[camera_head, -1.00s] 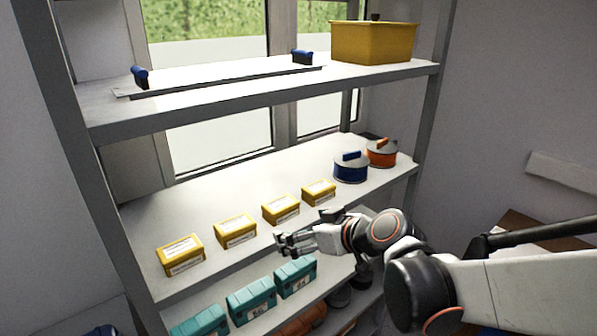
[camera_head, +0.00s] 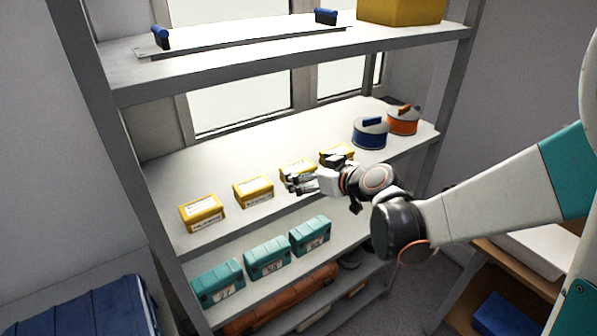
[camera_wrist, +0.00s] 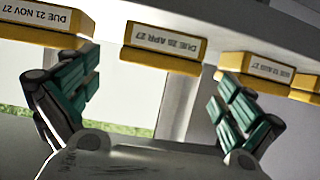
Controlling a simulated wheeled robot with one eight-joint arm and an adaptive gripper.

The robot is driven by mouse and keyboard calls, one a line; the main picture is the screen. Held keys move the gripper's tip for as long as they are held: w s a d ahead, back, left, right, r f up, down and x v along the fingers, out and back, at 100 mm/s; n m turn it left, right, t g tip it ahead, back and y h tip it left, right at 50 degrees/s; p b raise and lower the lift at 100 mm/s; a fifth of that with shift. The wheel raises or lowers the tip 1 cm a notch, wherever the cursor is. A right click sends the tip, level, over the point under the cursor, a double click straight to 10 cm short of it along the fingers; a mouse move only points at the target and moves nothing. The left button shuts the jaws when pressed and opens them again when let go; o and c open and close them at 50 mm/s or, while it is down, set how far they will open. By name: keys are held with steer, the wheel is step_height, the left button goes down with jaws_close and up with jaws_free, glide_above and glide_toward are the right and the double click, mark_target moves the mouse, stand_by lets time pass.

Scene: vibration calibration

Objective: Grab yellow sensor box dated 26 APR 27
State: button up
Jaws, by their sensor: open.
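Several yellow sensor boxes stand in a row on the middle shelf: a first (camera_head: 202,213) at far left, a second (camera_head: 253,191), a third (camera_head: 297,169), and a fourth (camera_head: 337,153) partly behind my arm. In the wrist view, the middle box (camera_wrist: 163,48) has a label that seems to read DUE 26 APR 27. The box to its left (camera_wrist: 50,25) reads DUE 21 NOV 27; the label on the right box (camera_wrist: 268,70) is less clear. My gripper (camera_head: 292,184) is open and empty in front of the third box. Its fingers (camera_wrist: 158,100) frame the middle box, apart from it.
A blue round container (camera_head: 370,133) and an orange one (camera_head: 402,120) stand right of the boxes. Teal cases (camera_head: 267,258) stand on the shelf below. The upper shelf (camera_head: 280,65) overhangs the row. The middle shelf is bare behind the boxes.

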mark_target(304, 171)
steer(key=x, duration=0.2)
steer(key=b+x, duration=0.1)
steer(key=x, duration=0.2)
steer(key=shift+f, duration=0.25)
steer(key=c, duration=1.2)
